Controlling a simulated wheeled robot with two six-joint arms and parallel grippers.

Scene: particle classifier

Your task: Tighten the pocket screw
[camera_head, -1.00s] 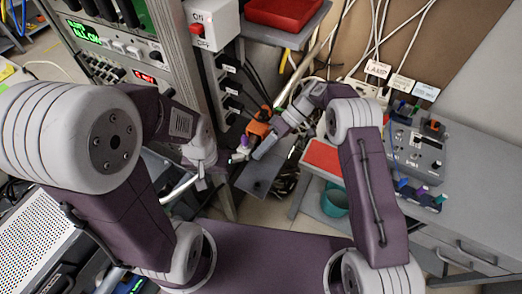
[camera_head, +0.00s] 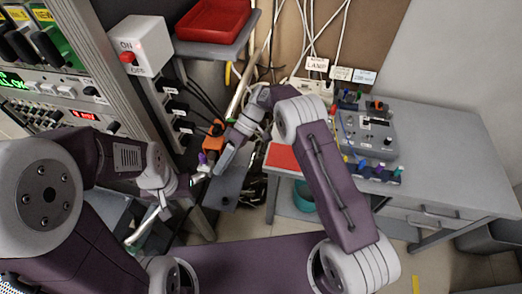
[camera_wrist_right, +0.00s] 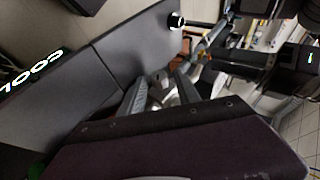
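I cannot make out the pocket screw in either view. My right gripper (camera_head: 226,160) hangs above a dark grey plate in the middle of the head view, beside an orange part (camera_head: 214,136) and a small purple-and-white piece (camera_head: 204,159). In the right wrist view two grey fingers (camera_wrist_right: 160,92) stand apart, with pale shapes visible between them; I see nothing clearly held. My left gripper (camera_head: 160,205) is low on the left of the head view, below its pale wrist. Its fingers are hard to separate from the metal bars there, so its opening is unclear.
An instrument rack (camera_head: 70,90) and an ON/OFF box (camera_head: 140,48) stand at the left. A red tray (camera_head: 212,20) is on a shelf above. A grey desk (camera_head: 450,150) at the right carries a control box (camera_head: 370,135). A teal bin (camera_head: 303,197) stands below. Cables hang behind.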

